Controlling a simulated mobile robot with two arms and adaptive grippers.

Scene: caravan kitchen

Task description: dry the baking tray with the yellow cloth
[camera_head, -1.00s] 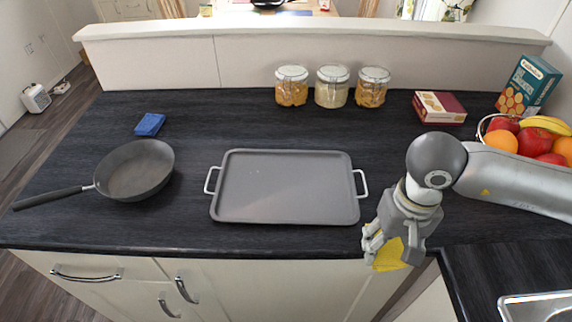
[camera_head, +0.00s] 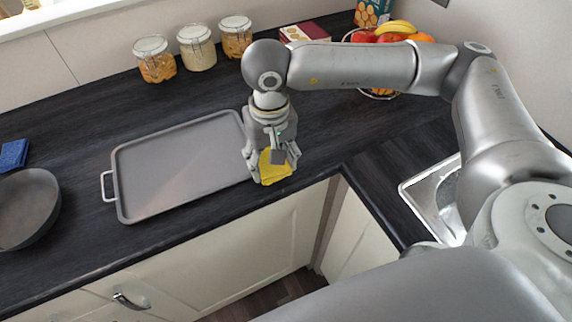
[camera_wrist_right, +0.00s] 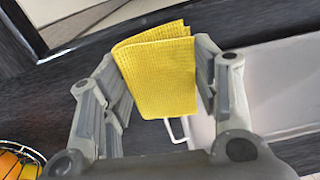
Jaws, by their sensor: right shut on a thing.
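The grey baking tray (camera_head: 180,165) lies flat on the dark counter in the head view. Its left handle shows there; its right end is partly behind my right gripper. In the wrist view a part of the tray (camera_wrist_right: 280,85) and one white handle show at the right. My right gripper (camera_head: 272,168) is shut on the folded yellow cloth (camera_head: 274,170), beside the tray's right end near the counter's front edge. In the wrist view the cloth (camera_wrist_right: 158,72) sits between the fingers. I cannot tell whether it touches the counter. My left gripper is not in view.
A frying pan (camera_head: 27,207) and a blue sponge (camera_head: 14,155) are left of the tray. Several glass jars (camera_head: 197,47) stand behind it. A fruit bowl (camera_head: 378,94) is behind my right arm. A sink (camera_head: 424,200) is at the right.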

